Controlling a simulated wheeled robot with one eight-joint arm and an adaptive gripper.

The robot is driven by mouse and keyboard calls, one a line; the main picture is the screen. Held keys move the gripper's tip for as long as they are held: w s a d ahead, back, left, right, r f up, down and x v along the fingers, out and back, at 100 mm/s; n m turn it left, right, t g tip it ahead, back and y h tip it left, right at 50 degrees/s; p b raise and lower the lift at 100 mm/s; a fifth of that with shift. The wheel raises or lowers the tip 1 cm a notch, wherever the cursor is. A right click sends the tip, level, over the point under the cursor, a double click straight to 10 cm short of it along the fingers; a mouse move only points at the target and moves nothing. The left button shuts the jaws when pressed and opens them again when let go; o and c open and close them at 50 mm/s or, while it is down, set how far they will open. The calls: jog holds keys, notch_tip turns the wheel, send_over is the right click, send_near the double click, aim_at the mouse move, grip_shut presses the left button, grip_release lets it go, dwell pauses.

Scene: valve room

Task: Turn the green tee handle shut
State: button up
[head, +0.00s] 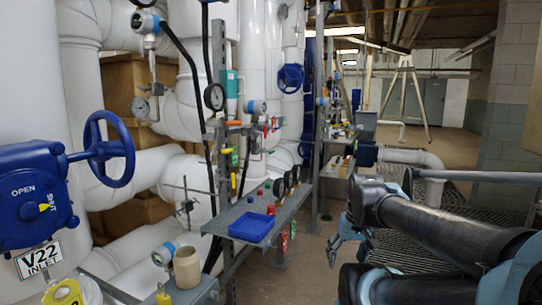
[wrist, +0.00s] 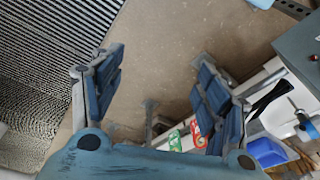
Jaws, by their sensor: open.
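I cannot pick out the green tee handle for certain. In the head view a small green piece (head: 235,158) sits on the upright post, among red and yellow ones, too small to tell its shape.
The grey bench (head: 222,218) bears a blue tray (head: 251,228), which also shows in the wrist view (wrist: 267,152), and red knobs. Green and red tags (head: 284,242) hang from its edge. A blue handwheel (head: 110,150) and white pipes stand left. Floor between gripper and bench is clear.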

jog(key=w+a+r+n+y, duration=0.4)
jog(key=w+a+r, duration=0.3)
jog(key=w, duration=0.3)
jog(key=n+t+y, duration=0.4)
jog(key=n+y, duration=0.7)
jog(key=y, duration=0.1)
send_near(273, 152)
jog(key=x, duration=1.1)
jog(key=shift+w+a+f, duration=0.1)
jog(key=shift+w+a, duration=0.15)
jog(key=shift+w, duration=0.05)
jog(key=shift+c, duration=0.5)
jog(key=c, duration=1.1)
